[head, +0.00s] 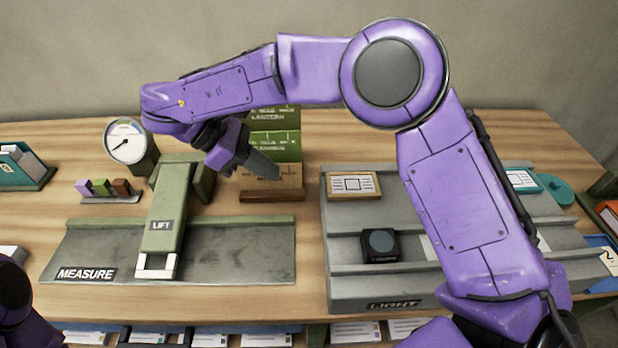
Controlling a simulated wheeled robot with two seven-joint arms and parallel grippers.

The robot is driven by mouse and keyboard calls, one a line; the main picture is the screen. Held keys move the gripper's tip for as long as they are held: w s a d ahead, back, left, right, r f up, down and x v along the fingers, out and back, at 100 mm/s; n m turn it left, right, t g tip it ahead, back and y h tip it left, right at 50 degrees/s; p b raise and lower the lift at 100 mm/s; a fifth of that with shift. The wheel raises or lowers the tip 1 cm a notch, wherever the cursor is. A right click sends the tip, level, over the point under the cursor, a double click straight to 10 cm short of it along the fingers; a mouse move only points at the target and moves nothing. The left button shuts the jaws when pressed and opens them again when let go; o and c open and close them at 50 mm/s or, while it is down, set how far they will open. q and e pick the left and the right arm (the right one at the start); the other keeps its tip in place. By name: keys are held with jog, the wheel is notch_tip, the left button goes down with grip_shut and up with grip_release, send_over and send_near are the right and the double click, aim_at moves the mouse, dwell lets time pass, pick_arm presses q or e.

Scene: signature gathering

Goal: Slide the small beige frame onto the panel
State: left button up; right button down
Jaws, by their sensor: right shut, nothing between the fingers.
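The small beige frame (371,190), with a white printed card in it, lies at the upper left of the grey stepped panel (345,285) marked LIGHT. My right gripper (267,170) is shut and empty. In the picture it is left of the frame and apart from it, in front of the green stand. My right arm crosses over the panel and hides part of its right side. Of my left arm only a purple part shows at the lower left edge; its gripper is out of view.
A green lever marked LIFT (168,205) stands on the grey MEASURE plate (250,265), with a dial gauge (125,142) behind it. A green lantern stand (275,148) is behind my right gripper. A black block with a round lens (380,245) sits on the panel.

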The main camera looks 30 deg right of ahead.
aim_at(327, 193)
jog(key=s+d+f, duration=0.1)
jog(key=d, duration=0.1)
jog(key=s+d+f+p, duration=0.1)
jog(key=d+f, duration=0.1)
jog(key=d, duration=0.1)
jog(key=s+d+f, duration=0.1)
jog(key=d, duration=0.1)
jog(key=shift+s+d+f+p, duration=0.3)
jog(key=shift+s+d+f, duration=0.05)
jog(key=shift+d, duration=0.05)
jog(key=shift+d+f, duration=0.1)
jog(key=shift+d, duration=0.05)
pick_arm(q)
jog(key=shift+w+r, duration=0.1)
jog(key=shift+r, duration=0.65)
